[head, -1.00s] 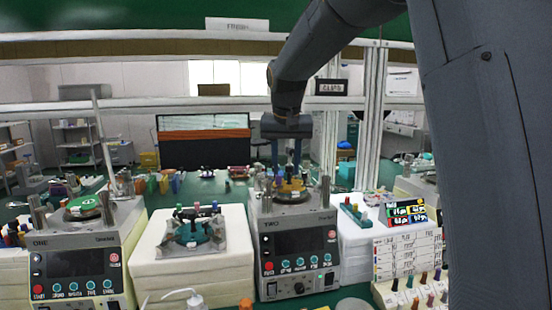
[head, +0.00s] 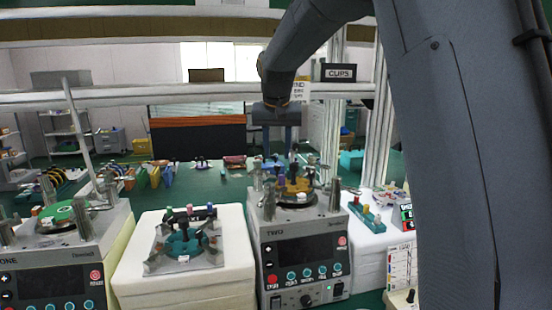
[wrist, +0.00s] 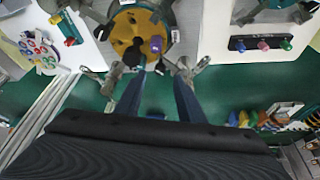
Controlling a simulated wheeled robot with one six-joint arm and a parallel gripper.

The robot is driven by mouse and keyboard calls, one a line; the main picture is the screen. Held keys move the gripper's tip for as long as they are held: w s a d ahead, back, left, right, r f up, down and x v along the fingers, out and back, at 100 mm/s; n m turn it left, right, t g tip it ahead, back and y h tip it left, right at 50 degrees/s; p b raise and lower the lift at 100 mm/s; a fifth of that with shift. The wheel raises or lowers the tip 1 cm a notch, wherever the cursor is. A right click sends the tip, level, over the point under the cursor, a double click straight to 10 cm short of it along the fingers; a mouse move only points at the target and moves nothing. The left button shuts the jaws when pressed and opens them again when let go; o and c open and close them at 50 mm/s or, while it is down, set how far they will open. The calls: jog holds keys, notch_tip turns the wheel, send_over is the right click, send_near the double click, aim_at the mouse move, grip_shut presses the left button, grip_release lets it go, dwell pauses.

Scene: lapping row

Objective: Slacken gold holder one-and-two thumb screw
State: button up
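The gold holder (head: 297,186) sits on the round plate on top of the machine marked TWO (head: 312,245). In the wrist view the gold holder (wrist: 126,28) is a gold disc at the top. It carries a black knob (wrist: 133,56) and a purple knob (wrist: 155,44); I cannot tell which is the one-and-two screw. My gripper (head: 277,156) hangs behind and left of the holder in the head view. In the wrist view my gripper (wrist: 160,78) has its blue fingers apart, below the disc's edge, with nothing seen gripped. The left fingertip appears close to the black knob.
Metal posts (head: 335,193) stand around the plate. A teal holder (head: 185,242) rests on a white block at left, beside the machine marked ONE (head: 58,262). A teal strip of knobs (head: 367,216) lies at right. Green bench surface shows behind.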

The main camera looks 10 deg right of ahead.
aim_at(277, 166)
jog(key=shift+p+x, duration=0.45)
jog(key=shift+x, duration=1.65)
jog(key=shift+c, duration=0.4)
grip_shut()
